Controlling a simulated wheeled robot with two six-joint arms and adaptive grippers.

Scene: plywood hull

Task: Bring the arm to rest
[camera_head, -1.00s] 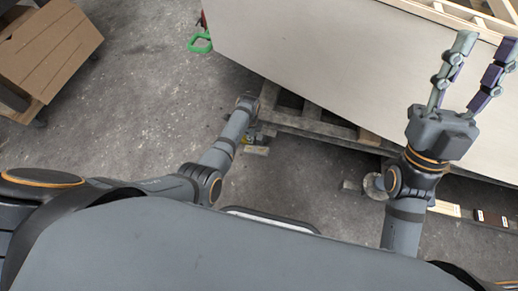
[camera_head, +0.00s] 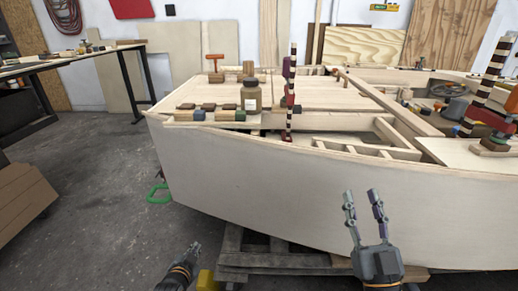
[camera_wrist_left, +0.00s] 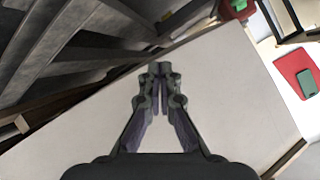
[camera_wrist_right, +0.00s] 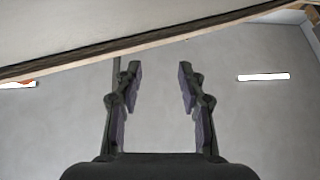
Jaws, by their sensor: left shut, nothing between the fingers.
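My left gripper (camera_head: 194,247) is at the bottom of the head view, low in front of the pale plywood hull (camera_head: 290,195). Its fingertips meet in the left wrist view (camera_wrist_left: 162,68), with nothing between them. My right gripper (camera_head: 362,197) is further right, in front of the hull's side, fingers pointing up. Its fingers are apart and empty in the right wrist view (camera_wrist_right: 157,70). Most of both arms lies outside the head view.
The hull's deck carries a brown bottle (camera_head: 251,95), a striped post (camera_head: 291,90) and small blocks. Timber supports (camera_head: 275,262) stand under the hull. A green clamp (camera_head: 158,194) shows by its left end. A dark-legged bench (camera_head: 128,85) stands at left. Open concrete floor (camera_head: 100,200) lies between.

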